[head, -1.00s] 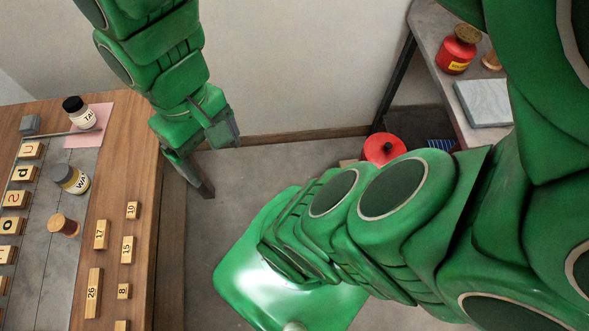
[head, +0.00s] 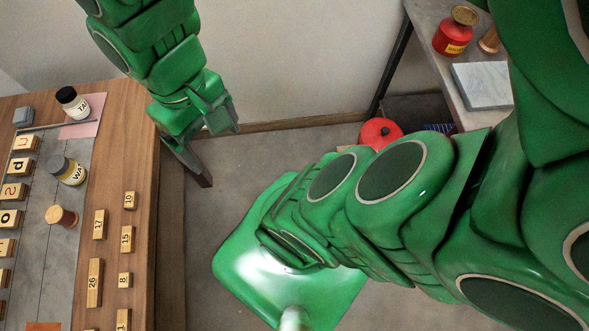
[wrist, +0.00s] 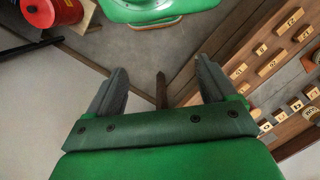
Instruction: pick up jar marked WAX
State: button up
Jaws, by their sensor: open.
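The jar marked WAX (head: 70,172) is a small jar with a dark grey lid and a pale label reading "WA", the rest turned out of sight. It stands on the grey mat on the wooden table at the left of the head view. My gripper (head: 228,112) is beyond the table's right edge, in the air, up and right of the jar and well apart from it. In the wrist view my gripper (wrist: 160,85) shows two grey fingers spread apart with nothing between them. I cannot make out the WAX jar's label in the wrist view.
A dark-lidded jar marked "TA" (head: 73,103) stands on a pink sheet behind the WAX jar. Lettered blocks (head: 14,191) and numbered blocks (head: 95,283) flank the mat. A red container (head: 380,132) sits near the shelf.

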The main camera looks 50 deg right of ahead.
jog(key=shift+w+d+f+m, duration=0.15)
jog(key=shift+d+m, duration=0.25)
jog(key=shift+d, duration=0.5)
jog(key=m+y, duration=1.2)
jog(key=m, duration=0.1)
send_over(58, 162)
jog(key=s+d, duration=0.4)
jog(key=s, duration=0.4)
notch_tip(58, 162, down, 11)
jog(key=w+f+m+t, duration=0.1)
jog(key=w+f, duration=0.1)
jog(key=w+f+m, duration=0.2)
jog(key=w+f, duration=0.1)
jog(key=w+f+m+t+y, duration=0.1)
jog(key=w+f+m, duration=0.1)
jog(key=shift+w+d+f+t, duration=0.3)
jog(key=shift+w+d+f, duration=0.05)
jog(key=shift+f, duration=0.05)
jog(key=shift+m, duration=0.3)
jog(key=shift+x, duration=3.85)
jog(key=shift+w+r, duration=0.15)
jog(key=shift+r, duration=0.05)
jog(key=c, duration=1.2)
